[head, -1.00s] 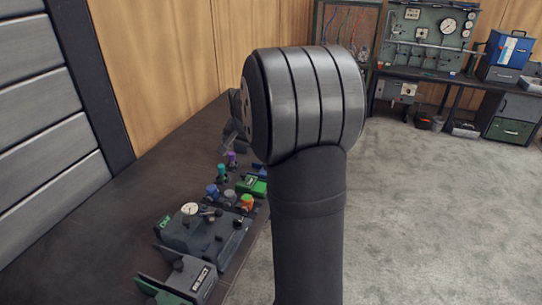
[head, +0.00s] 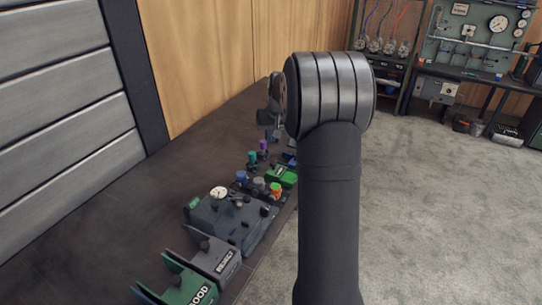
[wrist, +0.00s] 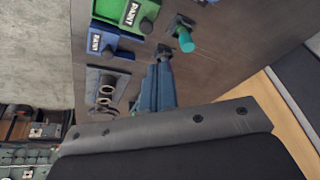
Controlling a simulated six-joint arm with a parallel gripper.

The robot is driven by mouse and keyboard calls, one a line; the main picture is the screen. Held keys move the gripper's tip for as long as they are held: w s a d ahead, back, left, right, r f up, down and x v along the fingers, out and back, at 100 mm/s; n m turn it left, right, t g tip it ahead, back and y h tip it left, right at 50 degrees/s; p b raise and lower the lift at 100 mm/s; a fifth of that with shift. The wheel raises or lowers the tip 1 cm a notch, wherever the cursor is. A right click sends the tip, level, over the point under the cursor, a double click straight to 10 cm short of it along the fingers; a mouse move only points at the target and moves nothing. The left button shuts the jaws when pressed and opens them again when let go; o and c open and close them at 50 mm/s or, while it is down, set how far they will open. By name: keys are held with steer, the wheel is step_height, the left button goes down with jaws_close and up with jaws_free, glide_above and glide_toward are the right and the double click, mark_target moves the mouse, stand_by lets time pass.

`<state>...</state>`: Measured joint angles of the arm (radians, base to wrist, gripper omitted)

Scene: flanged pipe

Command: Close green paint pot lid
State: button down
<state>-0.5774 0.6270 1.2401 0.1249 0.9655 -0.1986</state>
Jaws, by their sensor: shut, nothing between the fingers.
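The green paint pot (wrist: 122,14), labelled PAINT, is at the top of the wrist view, partly cut off by the frame edge. I cannot tell clearly how its lid lies. In the head view the green pot (head: 284,177) sits on the dark bench, left of my arm. My gripper (wrist: 164,52) is shut and empty in the wrist view, its tips below and right of the green pot, apart from it. In the head view the gripper hangs small behind my arm, partly hidden.
A blue paint pot (wrist: 106,44) lies beside the green one, left of my fingertips. A teal-handled object (wrist: 185,38) is just right of them. A grey flanged part (wrist: 104,90) is left of my gripper. Bare bench (wrist: 225,55) spreads to the right.

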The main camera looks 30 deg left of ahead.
mark_target(281, 169)
steer(key=w+a+f+n, duration=0.1)
steer(key=a+f+n, duration=0.1)
steer(key=f, duration=0.2)
steer(key=w+a+f+n+g, duration=0.1)
steer(key=a+f+n, duration=0.1)
steer(key=f, duration=0.2)
steer(key=w+a+f+n, duration=0.2)
steer(key=f, duration=0.2)
steer(key=shift+a+f+n+y, duration=0.15)
steer(key=shift+a+n+y, duration=0.15)
steer(key=shift+n, duration=0.1)
steer(key=d, duration=0.2)
steer(key=shift+s+d+r, duration=0.3)
steer(key=shift+s+d, duration=0.05)
steer(key=shift+s, duration=0.05)
steer(key=shift+s+d, duration=0.2)
steer(key=shift+d, duration=0.45)
steer(key=shift+d, duration=0.1)
steer(key=d, duration=0.5)
steer(key=shift+d, duration=0.15)
steer(key=shift+d+f, duration=0.1)
steer(key=shift+d, duration=0.15)
